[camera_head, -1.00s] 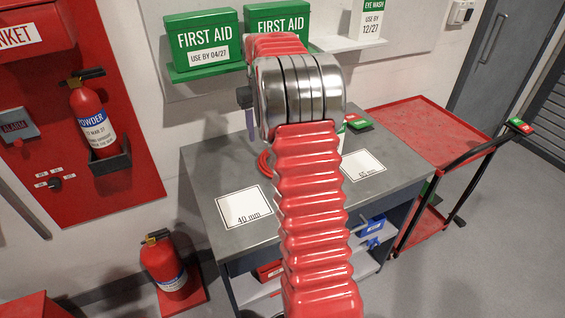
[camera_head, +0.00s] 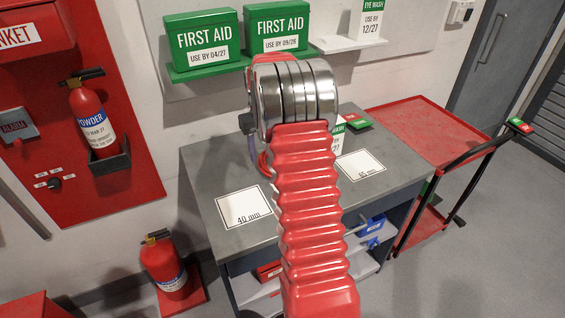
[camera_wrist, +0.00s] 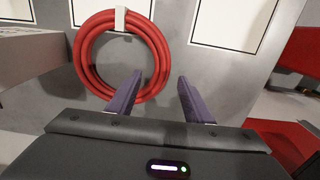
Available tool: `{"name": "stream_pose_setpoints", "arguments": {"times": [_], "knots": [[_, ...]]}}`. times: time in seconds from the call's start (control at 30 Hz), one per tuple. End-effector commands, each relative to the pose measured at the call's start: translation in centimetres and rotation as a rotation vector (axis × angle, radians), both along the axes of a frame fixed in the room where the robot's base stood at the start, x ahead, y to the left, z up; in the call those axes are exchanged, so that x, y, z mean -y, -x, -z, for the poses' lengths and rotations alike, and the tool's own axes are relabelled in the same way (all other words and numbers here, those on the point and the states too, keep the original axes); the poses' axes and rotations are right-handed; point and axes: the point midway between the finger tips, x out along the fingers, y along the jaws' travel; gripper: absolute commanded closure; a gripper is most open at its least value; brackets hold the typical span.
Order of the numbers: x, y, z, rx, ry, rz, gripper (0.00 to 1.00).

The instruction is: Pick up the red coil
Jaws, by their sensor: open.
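The red coil (camera_wrist: 84,62) is a ring of several turns with a pale strap (camera_wrist: 120,20) at its top. It lies on the grey bench top in the wrist view. In the head view only a bit of it (camera_head: 263,160) shows left of my arm; the rest is hidden. My gripper (camera_wrist: 160,78) is open and empty, with two purple fingers. In the wrist view its left finger overlaps the coil's lower right edge, and its right finger is over bare bench. I cannot tell the height of the fingers above the coil.
The grey bench (camera_head: 205,190) carries white cards marked 40 mm (camera_head: 243,207) and 65 (camera_head: 361,166). Green first aid boxes (camera_head: 203,40) stand on a shelf behind. A red trolley (camera_head: 425,125) stands right of the bench. A fire extinguisher (camera_head: 165,265) stands at the left.

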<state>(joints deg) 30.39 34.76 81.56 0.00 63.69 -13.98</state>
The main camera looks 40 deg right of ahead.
Motion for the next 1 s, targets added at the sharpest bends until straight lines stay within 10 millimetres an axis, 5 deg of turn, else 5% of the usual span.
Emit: {"name": "stream_pose_setpoints", "arguments": {"times": [0.3, 0.7, 1.0], "knots": [[-0.1, 0.0, 0.3, -0.001, 0.0, -0.001, 0.53], [-0.2, 0.0, 4.8, -0.002, -0.001, -0.001, 0.53], [-0.2, 0.0, 5.2, 0.0, 0.0, -0.001, 0.53]]}}
